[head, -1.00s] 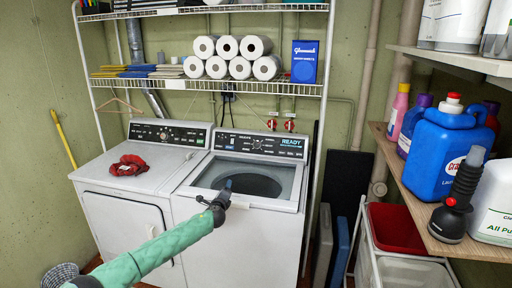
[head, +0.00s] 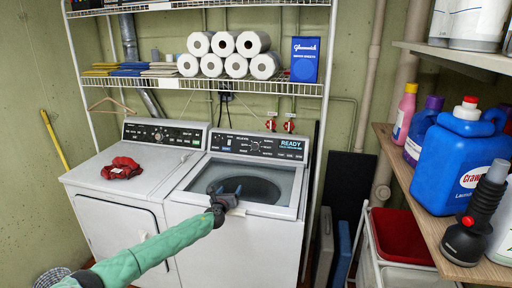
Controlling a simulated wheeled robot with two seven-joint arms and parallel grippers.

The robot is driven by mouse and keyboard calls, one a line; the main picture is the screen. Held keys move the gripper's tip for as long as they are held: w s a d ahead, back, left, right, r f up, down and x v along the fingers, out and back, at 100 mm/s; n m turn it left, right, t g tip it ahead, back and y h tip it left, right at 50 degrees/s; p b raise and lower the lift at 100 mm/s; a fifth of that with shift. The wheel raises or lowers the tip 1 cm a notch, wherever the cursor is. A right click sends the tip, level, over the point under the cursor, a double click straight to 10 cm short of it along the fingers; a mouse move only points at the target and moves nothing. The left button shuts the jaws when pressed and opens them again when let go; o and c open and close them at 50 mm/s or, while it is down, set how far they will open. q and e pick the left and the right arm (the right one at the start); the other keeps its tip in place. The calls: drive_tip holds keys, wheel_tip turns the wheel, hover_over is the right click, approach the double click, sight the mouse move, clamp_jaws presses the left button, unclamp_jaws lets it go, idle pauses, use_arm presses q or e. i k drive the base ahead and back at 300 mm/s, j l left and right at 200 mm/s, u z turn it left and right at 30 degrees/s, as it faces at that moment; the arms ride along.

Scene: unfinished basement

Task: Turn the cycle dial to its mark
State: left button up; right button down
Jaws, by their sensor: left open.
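The washer (head: 232,232) on the right has a black control panel with a round dial (head: 255,146) near its middle and a "READY" label at its right end. The dryer (head: 115,190) on the left has its own panel with a round knob (head: 158,136). Which of the two is the cycle dial, and any mark, is too small to tell. My left gripper (head: 227,190) is open and empty, its fingers spread over the front of the washer's lid, below and in front of the panel and apart from both dials. My right gripper is not in view.
A red cloth (head: 122,168) lies on the dryer. A wire shelf (head: 210,84) with paper rolls and a blue box (head: 305,60) hangs above. At right, a wooden shelf (head: 425,215) holds bottles and a blue jug (head: 452,165).

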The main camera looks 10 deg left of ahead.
sight(255, 146)
drive_tip(key=i, duration=1.25)
